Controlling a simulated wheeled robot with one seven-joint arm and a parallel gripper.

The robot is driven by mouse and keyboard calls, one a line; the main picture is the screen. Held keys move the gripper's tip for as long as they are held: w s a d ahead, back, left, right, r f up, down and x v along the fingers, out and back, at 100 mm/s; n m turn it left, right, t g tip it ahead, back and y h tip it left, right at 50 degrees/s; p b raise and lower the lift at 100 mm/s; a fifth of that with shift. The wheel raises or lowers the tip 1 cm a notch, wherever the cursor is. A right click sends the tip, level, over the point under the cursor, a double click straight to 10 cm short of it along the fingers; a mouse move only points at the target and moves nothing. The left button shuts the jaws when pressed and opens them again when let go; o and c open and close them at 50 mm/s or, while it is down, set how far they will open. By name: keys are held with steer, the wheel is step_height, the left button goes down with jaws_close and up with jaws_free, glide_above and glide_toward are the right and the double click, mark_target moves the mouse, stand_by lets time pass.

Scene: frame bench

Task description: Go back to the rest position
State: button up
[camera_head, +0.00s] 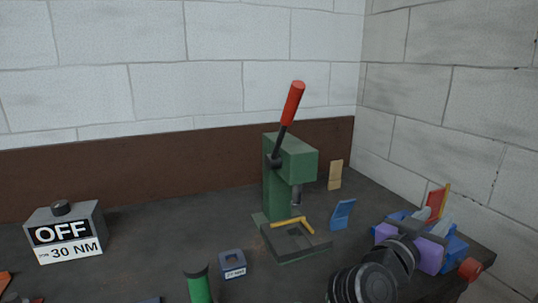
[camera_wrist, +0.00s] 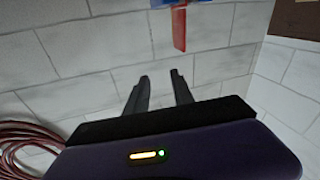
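My gripper (camera_head: 434,219) is at the right of the head view, its purple body in front of a blue vise-like fixture (camera_head: 457,250) that it partly hides. In the wrist view, the two dark fingers of my gripper (camera_wrist: 160,76) stand apart with nothing between them. A red plate (camera_head: 435,203) with a yellow strip (camera_head: 447,198) rises just behind the fingers in the head view. A red strip (camera_wrist: 179,30) below a blue part shows past the fingertips in the wrist view, apart from them.
A green press (camera_head: 290,160) with a red-handled lever (camera_head: 293,103) stands mid-bench. A blue angled piece (camera_head: 342,214) and a tan block (camera_head: 335,175) stand right of it. A grey box (camera_head: 65,232) marked OFF, a small blue-grey block (camera_head: 232,264) and a green cylinder (camera_head: 199,287) are left. Walls close the back and right.

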steer(key=a+f+n+t+y, duration=0.6)
steer(key=a+n, duration=0.1)
steer(key=s+a+f+n+t+y, duration=0.2)
steer(key=s+a+f+n+y, duration=0.35)
steer(key=s+f+y, duration=0.2)
steer(key=s+f+m+g+y, duration=0.1)
steer(key=s+f, duration=0.3)
steer(key=s, duration=1.4)
steer(key=s+a+f+m+g+y, duration=0.1)
steer(key=s+f+g, duration=0.2)
steer(key=s, duration=1.5)
steer(key=shift+a+f+m, duration=0.2)
steer(key=shift+f+m, duration=0.15)
steer(key=shift+f, duration=0.15)
steer(key=shift+o, duration=0.4)
